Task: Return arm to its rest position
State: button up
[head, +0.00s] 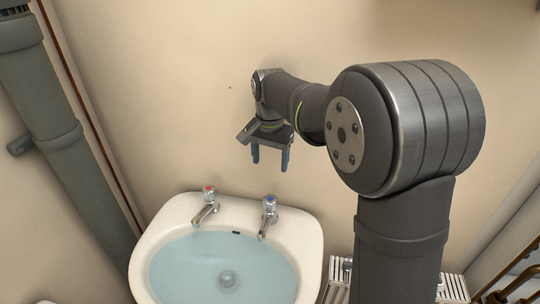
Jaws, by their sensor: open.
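My gripper (270,160) points down with its two blue fingers apart and nothing between them. In the head view it appears above the right part of the white sink (148,248), over the blue-marked tap (269,212) and clear of it. My arm is bent, with its upper part reaching left from the large joint at the right. The gripper's exact distance from the wall cannot be told.
The sink holds bluish water (195,265), with a drain visible below it. A red-marked tap (207,203) stands left of the blue-marked one. A thick grey pipe (60,150) runs down the left side. Copper pipes (515,280) show at lower right. The beige wall (180,90) is bare.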

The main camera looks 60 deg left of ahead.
aim_at(270, 199)
jog(key=shift+r, duration=0.55)
jog(key=shift+f, duration=0.15)
notch_tip(270, 199, down, 17)
jog(key=shift+f, duration=0.1)
dwell(0.6)
jog(key=shift+f, duration=0.25)
jog(key=shift+r+n, duration=0.25)
jog(key=shift+n, duration=0.55)
jog(key=n, duration=0.6)
jog(key=shift+n, duration=0.4)
jog(key=n, duration=0.4)
jog(key=shift+n, duration=0.3)
jog(key=n, duration=0.4)
jog(key=shift+n, duration=0.3)
dwell(0.8)
